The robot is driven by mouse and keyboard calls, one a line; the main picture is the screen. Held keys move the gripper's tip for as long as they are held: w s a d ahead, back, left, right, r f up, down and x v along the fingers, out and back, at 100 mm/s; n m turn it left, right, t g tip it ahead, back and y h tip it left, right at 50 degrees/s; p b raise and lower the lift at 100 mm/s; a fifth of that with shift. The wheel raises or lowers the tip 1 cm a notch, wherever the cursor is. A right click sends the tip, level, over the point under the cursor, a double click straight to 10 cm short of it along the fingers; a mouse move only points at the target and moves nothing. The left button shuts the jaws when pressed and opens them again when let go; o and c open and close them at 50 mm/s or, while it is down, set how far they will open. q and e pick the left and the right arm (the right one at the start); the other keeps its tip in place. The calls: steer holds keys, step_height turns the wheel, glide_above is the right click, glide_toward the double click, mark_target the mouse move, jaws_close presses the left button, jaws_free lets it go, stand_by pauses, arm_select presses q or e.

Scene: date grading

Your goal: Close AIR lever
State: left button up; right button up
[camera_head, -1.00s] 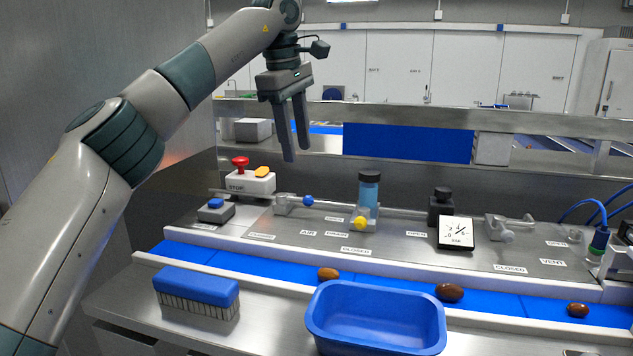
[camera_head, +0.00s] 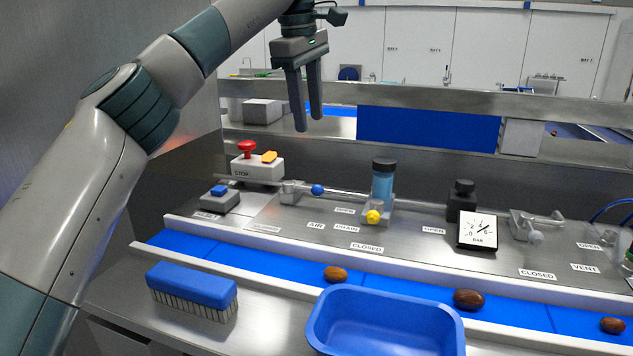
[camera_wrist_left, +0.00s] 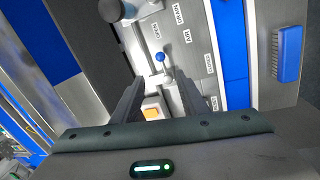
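The AIR lever (camera_head: 317,189) has a blue ball knob and sits on the steel panel behind the belt, beside its pivot block. Its arm points right, along the pipe. An AIR label (camera_head: 316,225) lies in front of it. In the left wrist view the blue knob (camera_wrist_left: 159,57) lies ahead, between the lines of the fingers. My left gripper (camera_head: 308,124) hangs above and apart from the lever, fingers down, open and empty. My right gripper is not in view.
A STOP box (camera_head: 257,170) with a red button stands left of the lever. A yellow-knobbed lever (camera_head: 373,216), a blue-bodied cylinder (camera_head: 383,186) and a pressure gauge (camera_head: 478,230) stand to the right. A brush (camera_head: 192,287) and blue tray (camera_head: 385,315) are in front.

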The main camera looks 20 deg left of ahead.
mark_target(316, 186)
arm_select(q)
steer(key=w+f+p, duration=0.1)
steer(key=f, duration=0.4)
steer(key=w+f+p, duration=0.1)
steer(key=f, duration=0.5)
steer(key=w+f+p, duration=0.1)
steer(key=f, duration=0.4)
steer(key=shift+d+f+p, duration=0.3)
steer(key=shift+d, duration=0.05)
steer(key=shift+c, duration=0.6)
jaws_close()
